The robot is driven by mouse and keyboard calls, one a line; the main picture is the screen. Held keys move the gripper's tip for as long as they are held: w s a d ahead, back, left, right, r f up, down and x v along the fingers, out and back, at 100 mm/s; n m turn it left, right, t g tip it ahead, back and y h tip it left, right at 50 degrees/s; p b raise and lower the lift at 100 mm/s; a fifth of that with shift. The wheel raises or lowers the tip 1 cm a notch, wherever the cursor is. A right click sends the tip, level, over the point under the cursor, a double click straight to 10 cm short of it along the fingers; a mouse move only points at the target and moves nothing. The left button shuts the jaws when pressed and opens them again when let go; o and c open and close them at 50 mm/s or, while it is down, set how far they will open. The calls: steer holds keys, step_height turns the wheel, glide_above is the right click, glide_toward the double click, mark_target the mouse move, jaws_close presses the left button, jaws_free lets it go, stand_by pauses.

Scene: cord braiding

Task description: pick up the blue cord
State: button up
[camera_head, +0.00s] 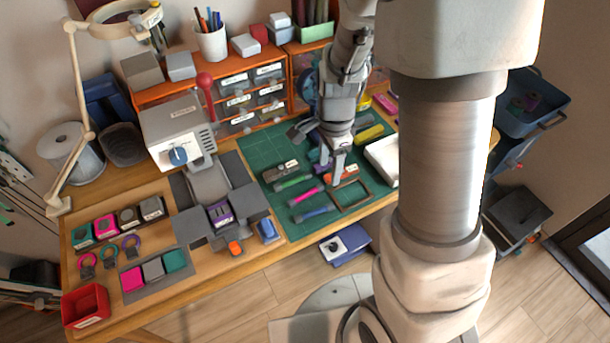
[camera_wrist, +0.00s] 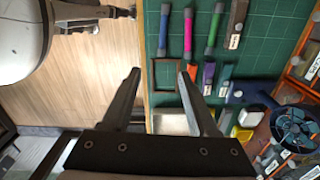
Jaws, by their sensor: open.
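A blue cord (camera_head: 314,214) lies nearest the front edge on the green cutting mat, in front of a pink cord (camera_head: 309,195) and a green cord (camera_head: 293,183). In the wrist view the blue cord (camera_wrist: 164,31) is at the top, left of the pink one. My gripper (camera_head: 331,173) points down over the mat, to the right of the cords. In the wrist view my gripper (camera_wrist: 159,70) has its two fingers spread with nothing between them, its tips near a dark rectangular frame (camera_wrist: 163,88). The blue cord is apart from the fingers.
The green mat (camera_head: 262,156) also holds a dark grey labelled block (camera_head: 281,170) and several short coloured pieces. A white tray (camera_head: 383,158) is at the mat's right. An orange drawer unit (camera_head: 240,130) stands behind. A grey machine (camera_head: 181,130) stands left.

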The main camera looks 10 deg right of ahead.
steer(key=b, duration=0.2)
glide_above(325, 207)
steer(key=f, duration=1.1)
steer(key=shift+s+f, duration=0.35)
steer(key=shift+f, duration=0.05)
steer(key=shift+w+f+b, duration=0.15)
steer(key=shift+f+b, duration=0.15)
steer(key=shift+f, duration=1.15)
steer(key=shift+w+f+b, duration=0.15)
steer(key=shift+f+b, duration=0.1)
steer(key=shift+f, duration=1.15)
jaws_close()
